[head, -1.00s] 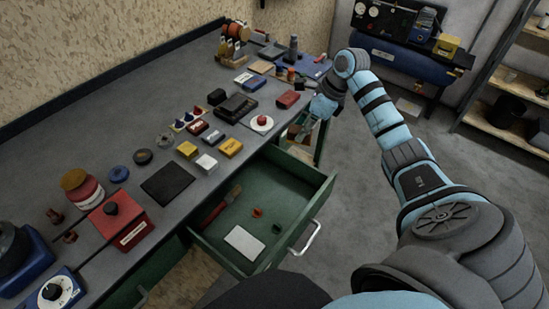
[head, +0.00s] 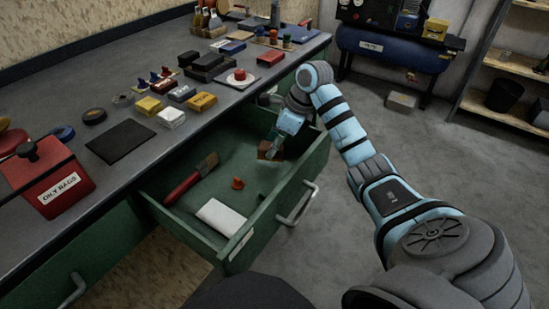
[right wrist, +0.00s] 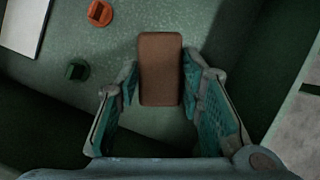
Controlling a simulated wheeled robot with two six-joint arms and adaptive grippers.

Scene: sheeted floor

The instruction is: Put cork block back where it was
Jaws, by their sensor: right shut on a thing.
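The brown cork block (head: 267,151) is in my right gripper (head: 277,147), inside the open green drawer (head: 322,160) near its far end. In the right wrist view the block (right wrist: 160,70) stands between the two teal finger pads of the gripper (right wrist: 160,92), which is shut on it. The drawer floor lies beneath the block; whether the block touches it I cannot tell. My left gripper is not in view.
The drawer also holds a red-handled brush (head: 190,180), a white pad (head: 221,217), a small red piece (head: 238,183) and a small green piece (right wrist: 77,70). The drawer floor between them is clear. The bench top (head: 60,100) above carries many small items.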

